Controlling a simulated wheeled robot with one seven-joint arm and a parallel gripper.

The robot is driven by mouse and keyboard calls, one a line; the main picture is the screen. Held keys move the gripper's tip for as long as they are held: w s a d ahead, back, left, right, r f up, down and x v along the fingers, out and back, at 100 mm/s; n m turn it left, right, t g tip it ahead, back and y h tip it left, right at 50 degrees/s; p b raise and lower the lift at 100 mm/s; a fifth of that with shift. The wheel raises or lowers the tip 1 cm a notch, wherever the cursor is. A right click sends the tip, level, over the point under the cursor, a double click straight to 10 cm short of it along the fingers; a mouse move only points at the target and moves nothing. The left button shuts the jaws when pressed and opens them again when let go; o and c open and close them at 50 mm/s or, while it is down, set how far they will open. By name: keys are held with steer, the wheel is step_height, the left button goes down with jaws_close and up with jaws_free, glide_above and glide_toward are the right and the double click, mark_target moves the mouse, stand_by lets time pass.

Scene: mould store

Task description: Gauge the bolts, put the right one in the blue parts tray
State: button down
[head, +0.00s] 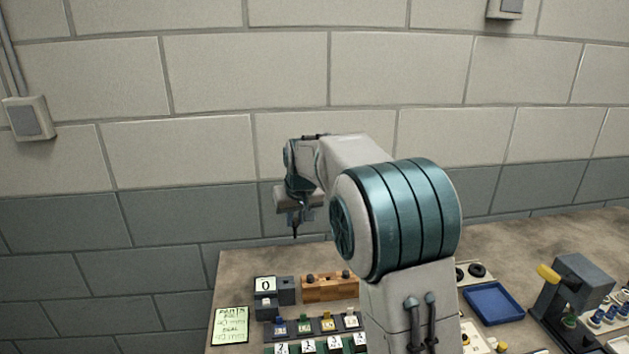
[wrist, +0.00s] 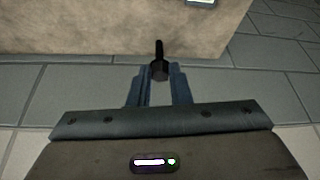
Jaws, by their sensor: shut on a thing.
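My gripper (head: 297,218) is raised above the back left of the table, in front of the wall. In the wrist view its fingers (wrist: 159,88) are shut on a dark bolt (wrist: 159,62), whose head sits between the tips and whose shank points away. The bolt shows small and dark below the gripper in the head view (head: 295,232). A grey gauge block (head: 287,290) with a display reading 0 (head: 265,284) stands at the table's left. A wooden rack (head: 330,292) beside it holds dark-topped pieces. The blue parts tray (head: 493,303) lies right of my arm and looks empty.
A pale green note (head: 229,325) lies at the left edge; its small print is hard to read. Coloured pieces (head: 326,323) stand in a row before the rack. A grey device with a yellow handle (head: 548,273) stands at right. My arm hides the table's middle.

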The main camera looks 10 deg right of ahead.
steer(key=shift+n, duration=0.5)
steer(key=shift+s+a+f+b, duration=0.3)
steer(key=shift+a+f+b, duration=0.2)
steer(key=shift+f, duration=1.45)
steer(key=shift+s+a+f+b, duration=0.35)
steer(key=shift+a+f, duration=0.2)
steer(key=shift+f, duration=1.35)
steer(key=shift+s+a+f+b, duration=0.3)
steer(key=shift+a+f+b, duration=0.2)
steer(key=shift+f, duration=1.45)
steer(key=shift+f+b, duration=0.35)
steer(key=shift+f, duration=0.1)
steer(key=shift+f+b, duration=2.25)
steer(key=shift+f, duration=0.1)
steer(key=c, duration=0.9)
jaws_free()
steer(key=shift+o, duration=0.2)
steer(key=shift+r, duration=0.15)
step_height(320, 180, up, 7)
steer(key=p, duration=0.4)
steer(key=shift+r+p, duration=0.15)
steer(key=shift+p, duration=0.2)
